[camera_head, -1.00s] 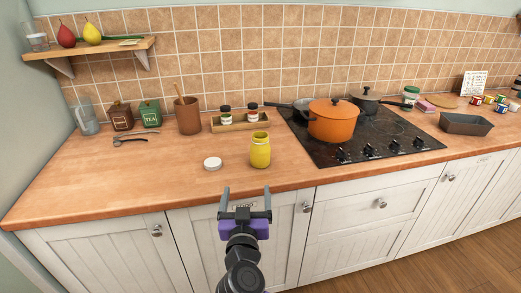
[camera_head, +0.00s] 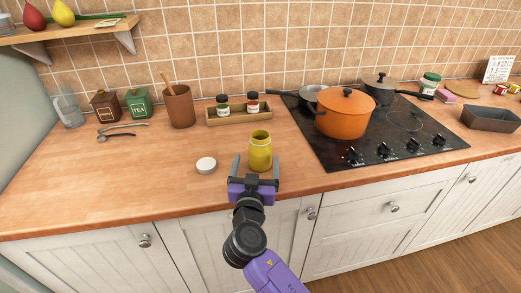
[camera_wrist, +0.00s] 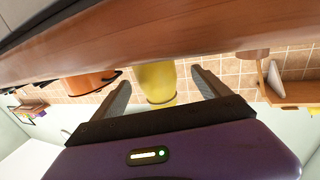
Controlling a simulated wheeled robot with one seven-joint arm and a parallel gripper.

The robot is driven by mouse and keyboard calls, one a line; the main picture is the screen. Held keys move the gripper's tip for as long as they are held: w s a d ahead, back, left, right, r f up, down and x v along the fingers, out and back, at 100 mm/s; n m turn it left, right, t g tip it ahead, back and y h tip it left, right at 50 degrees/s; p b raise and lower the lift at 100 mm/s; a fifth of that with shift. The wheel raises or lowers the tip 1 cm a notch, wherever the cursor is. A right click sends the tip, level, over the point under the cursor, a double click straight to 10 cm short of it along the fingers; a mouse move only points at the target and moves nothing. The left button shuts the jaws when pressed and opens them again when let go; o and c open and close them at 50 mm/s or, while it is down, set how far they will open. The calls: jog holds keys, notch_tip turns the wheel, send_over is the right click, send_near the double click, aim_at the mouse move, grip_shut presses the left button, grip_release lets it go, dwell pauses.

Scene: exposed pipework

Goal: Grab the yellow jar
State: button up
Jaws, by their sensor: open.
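The yellow jar (camera_head: 260,153) stands upright and open-topped on the wooden counter, left of the hob. My gripper (camera_head: 256,163) is open, with its two fingers pointing at the jar from the front edge of the counter. In the wrist view, the picture is upside down and the yellow jar (camera_wrist: 155,82) shows between the two fingers of my gripper (camera_wrist: 158,88). I cannot tell whether the fingers reach on both sides of it. A white round lid (camera_head: 206,165) lies on the counter just left of the jar.
An orange pot (camera_head: 343,114) stands on the black hob (camera_head: 405,140) to the right. A wooden tray (camera_head: 228,118) with two small jars is behind the yellow jar. A brown utensil crock (camera_head: 180,107) stands back left. The front left counter is clear.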

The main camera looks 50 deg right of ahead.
aim_at(259, 159)
jog(key=x, duration=0.2)
jog(key=p+x, duration=0.1)
jog(key=x, duration=0.1)
jog(key=shift+s+d+p, duration=0.1)
jog(key=shift+d+p, duration=0.2)
jog(key=shift+d, duration=0.35)
jog(key=shift+f, duration=0.1)
jog(key=c, duration=1.4)
jog(key=shift+c, duration=1.2)
